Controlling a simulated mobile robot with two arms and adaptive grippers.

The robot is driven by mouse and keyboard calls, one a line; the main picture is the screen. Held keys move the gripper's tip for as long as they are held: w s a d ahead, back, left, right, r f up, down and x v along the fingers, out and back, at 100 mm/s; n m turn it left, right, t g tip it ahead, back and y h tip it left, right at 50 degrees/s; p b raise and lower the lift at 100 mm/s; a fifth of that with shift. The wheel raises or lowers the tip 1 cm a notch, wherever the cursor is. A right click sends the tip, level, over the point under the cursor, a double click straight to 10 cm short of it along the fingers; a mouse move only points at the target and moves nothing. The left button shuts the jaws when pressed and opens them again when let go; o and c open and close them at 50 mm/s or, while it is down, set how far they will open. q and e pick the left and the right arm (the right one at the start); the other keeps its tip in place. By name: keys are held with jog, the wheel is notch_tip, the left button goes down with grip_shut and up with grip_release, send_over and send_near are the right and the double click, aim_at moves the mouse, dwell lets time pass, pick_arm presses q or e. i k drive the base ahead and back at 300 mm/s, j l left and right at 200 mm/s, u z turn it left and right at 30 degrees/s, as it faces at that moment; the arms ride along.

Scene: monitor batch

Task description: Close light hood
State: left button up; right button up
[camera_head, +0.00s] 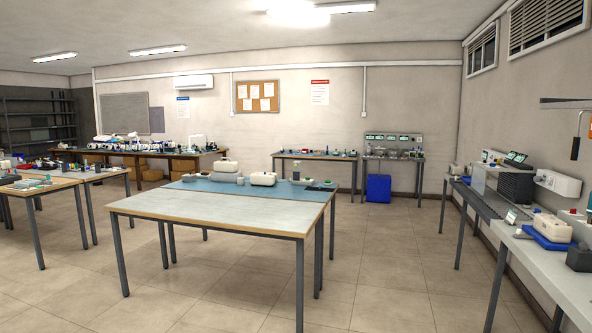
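No thing in the head camera view is clearly recognizable as the light hood. A boxy grey and dark unit (514,187) stands on the right-hand bench, but I cannot tell whether it is the hood or whether any lid on it is open. Neither of my grippers is in view.
A large table (220,208) with a bare light top stands in front. A blue-topped table (205,187) behind it holds cream-coloured devices (263,178). Benches line the back wall and the right wall. A blue bin (379,188) stands at the back. Tiled floor (385,262) is free between the front table and the right bench.

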aim_at(297, 165)
jog(key=i+l+z, duration=0.2)
jog(key=i, duration=0.25)
jog(key=i+z, duration=0.25)
jog(key=i, duration=0.2)
jog(key=i+l+z, duration=0.15)
jog(key=i, duration=3.55)
jog(key=j, duration=0.1)
